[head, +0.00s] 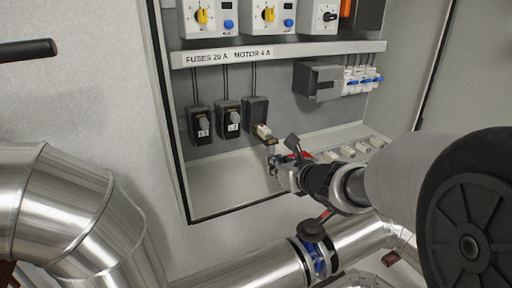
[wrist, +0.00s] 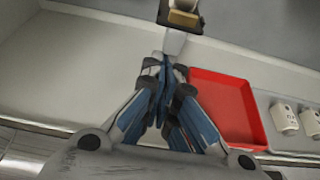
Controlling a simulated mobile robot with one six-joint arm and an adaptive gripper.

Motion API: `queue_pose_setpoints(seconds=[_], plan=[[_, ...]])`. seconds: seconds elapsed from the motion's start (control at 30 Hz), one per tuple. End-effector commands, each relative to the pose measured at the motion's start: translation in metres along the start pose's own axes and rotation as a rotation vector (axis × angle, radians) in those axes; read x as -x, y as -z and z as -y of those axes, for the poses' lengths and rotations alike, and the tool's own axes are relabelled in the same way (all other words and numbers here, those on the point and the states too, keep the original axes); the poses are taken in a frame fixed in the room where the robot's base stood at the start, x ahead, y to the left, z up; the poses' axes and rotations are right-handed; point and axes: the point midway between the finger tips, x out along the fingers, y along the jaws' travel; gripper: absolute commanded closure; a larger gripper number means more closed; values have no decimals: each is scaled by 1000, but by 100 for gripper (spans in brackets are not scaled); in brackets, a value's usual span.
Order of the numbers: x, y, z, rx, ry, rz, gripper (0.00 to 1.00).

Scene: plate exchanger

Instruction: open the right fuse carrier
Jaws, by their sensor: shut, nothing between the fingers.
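Three black fuse carriers hang in a row under the label rail. The right fuse carrier (head: 255,112) is swung open: its front part tilts down and outward, and a pale fuse (head: 263,131) shows in it. The other two stand upright and look closed. My gripper (head: 274,162) is just below and in front of the opened part. In the wrist view my gripper (wrist: 165,70) is shut and empty, with a grey handle (wrist: 174,42) right at its fingertips and the tan and dark carrier front (wrist: 183,14) beyond. I cannot tell whether fingers and handle touch.
A red tray (wrist: 222,105) lies on the cabinet floor right of my gripper, beside several white fuses (wrist: 285,117). The left fuse carrier (head: 200,124) and middle one (head: 228,119) are close by. The cabinet floor (head: 222,180) at left is clear. Steel pipes run below.

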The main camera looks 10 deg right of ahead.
Motion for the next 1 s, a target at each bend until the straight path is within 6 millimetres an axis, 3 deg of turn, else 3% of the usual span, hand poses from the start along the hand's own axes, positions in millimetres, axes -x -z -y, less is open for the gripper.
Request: queue_pose_setpoints(seconds=[0.47, 1.0], plan=[[0, -4, 0, 0, -1, -14, 100], [15, -25, 0, -2, -2, -203, 100]])
